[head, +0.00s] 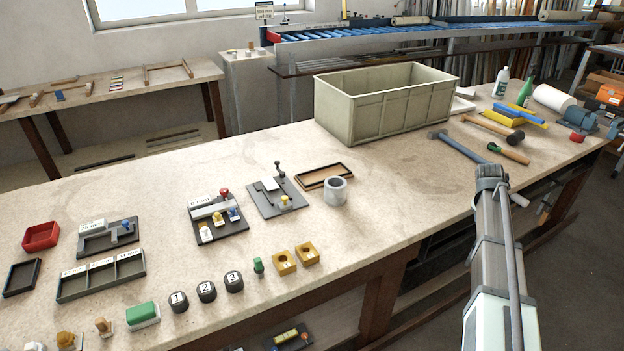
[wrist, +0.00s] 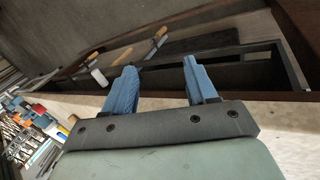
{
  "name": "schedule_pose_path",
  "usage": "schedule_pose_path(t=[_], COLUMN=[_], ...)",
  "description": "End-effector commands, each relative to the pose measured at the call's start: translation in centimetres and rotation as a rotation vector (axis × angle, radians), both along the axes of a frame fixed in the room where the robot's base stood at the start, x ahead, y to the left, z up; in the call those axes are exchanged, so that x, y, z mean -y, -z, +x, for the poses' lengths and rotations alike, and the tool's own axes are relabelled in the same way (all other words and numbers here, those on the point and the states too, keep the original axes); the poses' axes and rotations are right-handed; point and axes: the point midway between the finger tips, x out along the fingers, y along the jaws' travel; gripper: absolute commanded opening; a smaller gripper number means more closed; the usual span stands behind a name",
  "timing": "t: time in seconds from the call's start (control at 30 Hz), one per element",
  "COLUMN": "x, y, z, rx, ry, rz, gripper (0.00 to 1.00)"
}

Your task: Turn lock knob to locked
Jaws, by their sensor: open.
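A grey cup (head: 335,191) and wooden-rimmed tray (head: 325,175) sit right of the slotted plate. Yellow blocks (head: 284,263), numbered dark knobs (head: 207,291) and a three-part tray (head: 101,276) lie nearby. A large green crate (head: 385,101) stands behind.

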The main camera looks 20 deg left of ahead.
Motion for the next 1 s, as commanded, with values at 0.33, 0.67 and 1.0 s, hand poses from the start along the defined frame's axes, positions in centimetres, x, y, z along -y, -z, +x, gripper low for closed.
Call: schedule_pose_path(t=[0.33, 0.67, 1.0], x=[-6.6, -24.7, -45.4], y=[-10.8, -13.1, -15.0], z=[5.2, 5.7, 1.0], rx=[0.071, 0.039, -0.04], ry=[-0.145, -0.368, -0.628], rz=[-0.004, 0.127, 0.282], gripper=[0.57, 0.57, 0.57])
